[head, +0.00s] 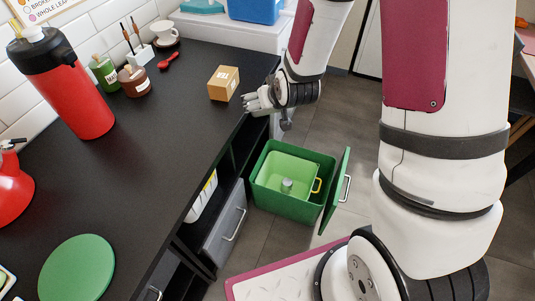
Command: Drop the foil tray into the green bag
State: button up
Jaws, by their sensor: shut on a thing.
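My gripper (264,100) is above the counter's right edge, pointing left. It is shut on a small silvery thing (255,102) that looks like the foil tray; its shape is hard to tell because the fingers are in front of it. The green bag seems to be the light green liner (283,160) inside a dark green bin (272,202) on the floor. The bin is below my gripper and slightly right of it in the picture. A small grey thing (287,186) shows inside the bin, with a yellow handle (317,185) beside it.
The bin's green lid (336,190) stands open at its right side. A cardboard box (223,83) sits on the black counter (160,150) just left of my gripper. A red flask (75,95) and a green disc (77,268) are farther left. A grey drawer (225,230) is beside the bin.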

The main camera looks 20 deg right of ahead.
aim_at(298, 191)
jog(key=l+u, duration=0.3)
jog(key=u, duration=0.15)
jog(key=l+u, duration=0.35)
jog(key=u, duration=0.15)
jog(key=k+l, duration=0.1)
jog(key=l, duration=0.3)
jog(key=l+u, duration=0.15)
jog(key=l, duration=0.25)
jog(key=k+l, duration=0.2)
jog(key=l, duration=0.2)
jog(key=k+l+u, duration=0.15)
jog(key=l, duration=0.6)
jog(key=i+l, duration=0.1)
jog(key=i, duration=0.2)
jog(key=u, duration=0.05)
